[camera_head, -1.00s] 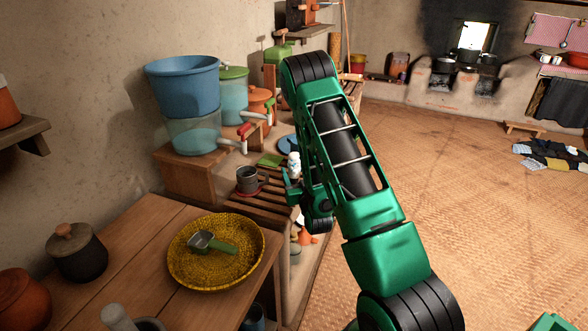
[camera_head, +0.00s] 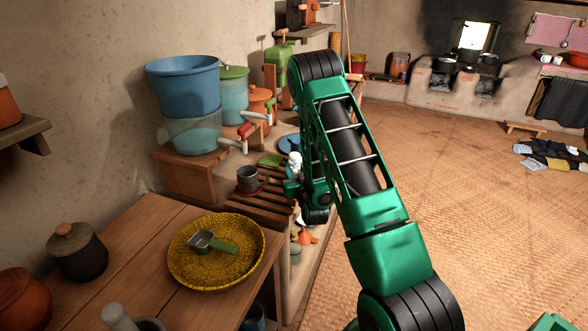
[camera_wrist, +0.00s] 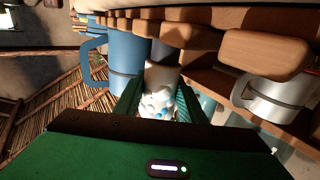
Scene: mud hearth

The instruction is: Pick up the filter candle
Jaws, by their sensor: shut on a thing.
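The filter candle (camera_head: 295,160) is a small white piece at the right end of the slatted rack in the head view. My gripper (camera_head: 293,180) is at it, partly hidden behind my own green arm. In the wrist view my gripper (camera_wrist: 160,103) has its two green fingers on either side of the white candle (camera_wrist: 158,98), shut on it. The candle's lower part shows pale blue and white patches there. I cannot tell whether it still touches the rack.
Wooden slats (camera_head: 262,207) lie beside the gripper, with a grey cup (camera_head: 248,179) to its left. A yellow basket (camera_head: 190,270) stands nearer.

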